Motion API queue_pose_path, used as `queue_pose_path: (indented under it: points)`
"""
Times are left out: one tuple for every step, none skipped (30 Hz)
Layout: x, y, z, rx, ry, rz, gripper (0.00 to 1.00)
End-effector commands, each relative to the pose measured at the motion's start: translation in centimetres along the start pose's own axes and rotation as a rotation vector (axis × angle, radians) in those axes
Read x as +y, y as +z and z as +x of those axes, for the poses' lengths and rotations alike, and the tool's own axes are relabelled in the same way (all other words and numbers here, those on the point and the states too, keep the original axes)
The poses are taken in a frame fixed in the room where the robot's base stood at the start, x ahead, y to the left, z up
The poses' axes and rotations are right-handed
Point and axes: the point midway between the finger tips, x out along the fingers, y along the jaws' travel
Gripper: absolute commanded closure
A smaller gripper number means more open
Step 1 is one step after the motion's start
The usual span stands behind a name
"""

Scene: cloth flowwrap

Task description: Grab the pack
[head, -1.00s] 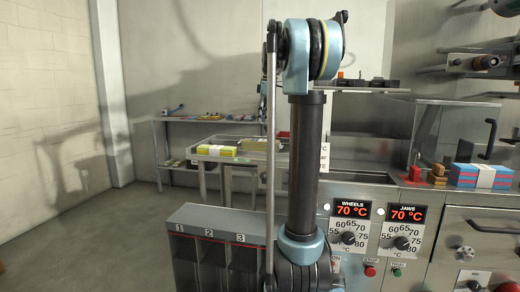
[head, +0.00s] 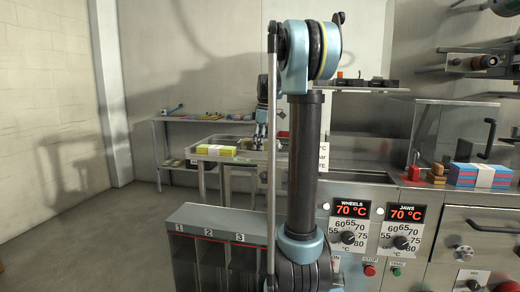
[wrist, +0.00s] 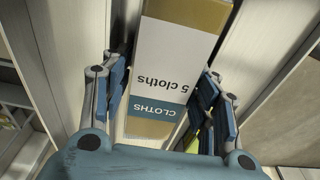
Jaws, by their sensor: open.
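The tan pack (wrist: 180,60), with a white label reading "5 cloths" and a blue "CLOTHS" band, lies between the fingers of my gripper (wrist: 163,92) in the wrist view. My gripper is open, with one finger on each side of the pack. I cannot tell whether either finger touches it. In the head view my gripper (head: 261,142) is low at the metal table at the back and largely hides the tan pack. A yellow pack (head: 216,151) lies left of it on that table.
A metal shelf (head: 172,119) with small tools stands behind. A blue-and-pink pack (head: 484,176) lies on the machine at right, near a red-handled item (head: 414,170). The numbered bins (head: 205,213) stand in front. Pale rails flank the pack in the wrist view.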

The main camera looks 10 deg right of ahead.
Motion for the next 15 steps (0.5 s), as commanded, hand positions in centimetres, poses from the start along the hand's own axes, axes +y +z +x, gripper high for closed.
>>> queue_pose_path:
  points:
    - [0.01,0.0,0.24,0.0,0.0,0.0,0.45]
    - [0.01,0.0,0.32,0.0,0.0,0.0,0.45]
    - [0.01,0.0,0.38,0.0,0.0,0.0,0.45]
    - [0.01,0.0,0.39,0.0,0.0,0.0,0.45]
    - [0.01,0.01,0.39,0.0,0.0,0.0,0.45]
    - [0.01,0.01,0.38,0.0,0.0,0.0,0.45]
    - [0.01,0.01,0.37,0.0,0.0,0.001,0.45]
    - [0.01,0.02,0.37,0.0,0.0,0.001,0.45]
    - [0.01,0.02,0.37,0.0,0.0,0.001,0.5]
    - [0.01,0.02,0.36,0.0,0.0,0.001,0.56]
    - [0.02,0.03,0.36,0.0,0.0,0.001,0.63]
    - [0.02,0.03,0.36,0.0,0.0,0.001,0.72]
    - [0.02,0.04,0.36,0.0,0.0,0.001,0.74]
    - [0.03,0.04,0.36,0.0,0.0,0.001,0.74]
    - [0.03,0.06,0.36,0.0,0.0,0.001,0.74]
